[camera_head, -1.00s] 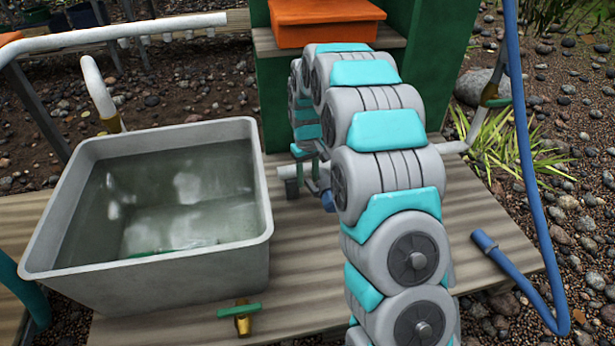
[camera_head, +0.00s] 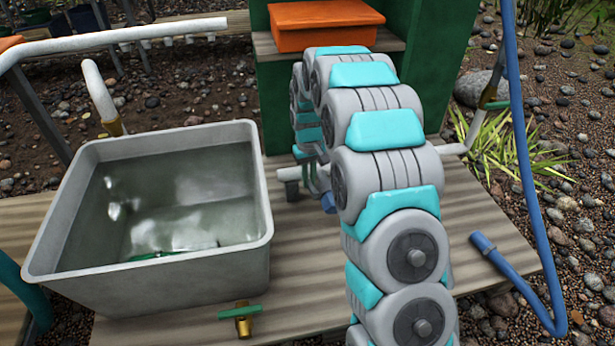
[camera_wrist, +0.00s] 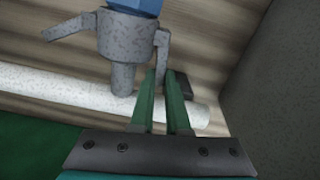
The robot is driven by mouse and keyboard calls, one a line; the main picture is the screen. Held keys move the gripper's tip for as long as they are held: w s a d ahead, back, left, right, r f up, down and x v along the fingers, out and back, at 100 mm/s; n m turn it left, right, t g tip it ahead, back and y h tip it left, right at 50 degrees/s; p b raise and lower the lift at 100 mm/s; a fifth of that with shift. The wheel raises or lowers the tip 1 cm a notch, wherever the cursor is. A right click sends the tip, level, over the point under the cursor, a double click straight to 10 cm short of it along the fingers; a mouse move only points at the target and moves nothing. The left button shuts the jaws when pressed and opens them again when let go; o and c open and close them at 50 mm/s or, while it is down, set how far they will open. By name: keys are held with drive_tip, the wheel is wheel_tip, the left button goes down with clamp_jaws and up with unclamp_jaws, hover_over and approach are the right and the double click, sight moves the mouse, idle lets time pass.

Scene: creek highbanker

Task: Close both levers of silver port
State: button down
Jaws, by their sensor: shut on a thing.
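The silver port (camera_wrist: 125,45) shows in the wrist view as a speckled grey fitting with a blue piece (camera_wrist: 138,4) on it. Its left lever (camera_wrist: 70,27) sticks outward. Its right lever (camera_wrist: 162,42) hangs down close along the body. My gripper (camera_wrist: 162,76) has green fingers, their tips close together at the lower end of the right lever, shut on it. A dark pad shows beside the right finger.
A white pipe (camera_wrist: 60,85) runs just below the port in the wrist view. A grey wall stands at the right. In the head view, a grey water basin (camera_head: 160,283) is left of my arm, an orange box (camera_head: 325,38) behind, and a blue hose (camera_head: 530,170) at right.

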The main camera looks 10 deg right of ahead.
drive_tip(key=shift+d+m, duration=0.15)
drive_tip(key=shift+m, duration=0.25)
drive_tip(key=c, duration=0.9)
unclamp_jaws()
